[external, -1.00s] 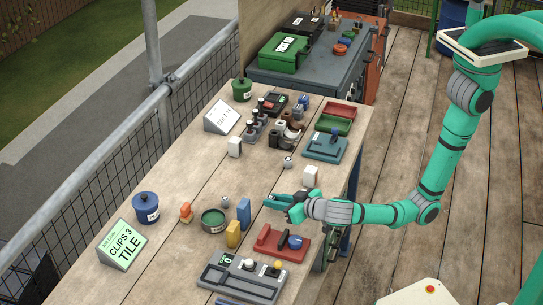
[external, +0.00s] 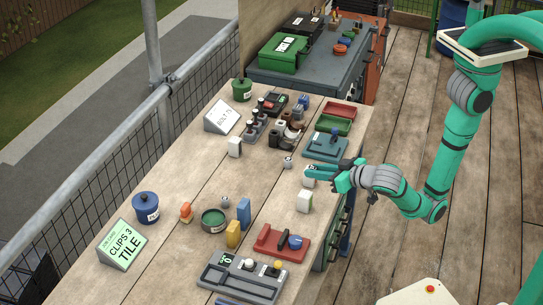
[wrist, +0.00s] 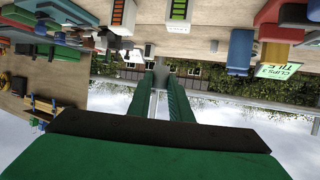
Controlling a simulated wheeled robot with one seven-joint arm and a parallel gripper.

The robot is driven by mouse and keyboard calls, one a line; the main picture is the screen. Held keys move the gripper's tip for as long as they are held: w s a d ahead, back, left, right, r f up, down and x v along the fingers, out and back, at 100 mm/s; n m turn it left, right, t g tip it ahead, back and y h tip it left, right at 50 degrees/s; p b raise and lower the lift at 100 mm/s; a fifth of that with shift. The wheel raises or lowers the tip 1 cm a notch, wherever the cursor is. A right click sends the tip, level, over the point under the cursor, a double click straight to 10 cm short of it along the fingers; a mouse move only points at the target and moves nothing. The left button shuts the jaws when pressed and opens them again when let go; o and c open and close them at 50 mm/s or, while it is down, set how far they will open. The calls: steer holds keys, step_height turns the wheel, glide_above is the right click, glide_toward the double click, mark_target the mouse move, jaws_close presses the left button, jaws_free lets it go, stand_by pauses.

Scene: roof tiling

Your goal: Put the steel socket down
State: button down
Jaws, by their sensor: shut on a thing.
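My gripper (external: 310,170) is shut on the steel socket, above the right edge of the workbench (external: 190,215), beside the dark teal tray (external: 322,147). In the wrist view my gripper's two long green fingers (wrist: 161,80) point away with a narrow gap between them. The held socket is too small and hidden to make out clearly. A white block (external: 304,202) stands below the fingers, and another white block is partly hidden behind them. A small silver piece (external: 287,162) stands on the bench just left of the fingertips.
A red tray (external: 268,243) and a grey tray (external: 222,284) lie at the near end. Blue and yellow blocks (external: 233,234) and a green round tin (external: 205,222) stand mid-bench. Bottles and dark pieces (external: 258,130) crowd the far part. The middle left is clear.

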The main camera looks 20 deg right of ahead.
steer(key=w+a, duration=0.6)
steer(key=w, duration=0.5)
glide_above(242, 190)
steer(key=shift+h, duration=0.4)
steer(key=f, duration=0.8)
steer(key=shift+s+d+f, duration=0.15)
steer(key=shift+s+d, duration=0.2)
steer(key=shift+d, duration=0.05)
steer(key=shift+w+a+f+m, duration=0.3)
steer(key=shift+a+f, duration=0.1)
steer(key=shift+f, duration=1.8)
steer(key=shift+f, duration=0.1)
steer(key=c, duration=1.6)
jaws_free()
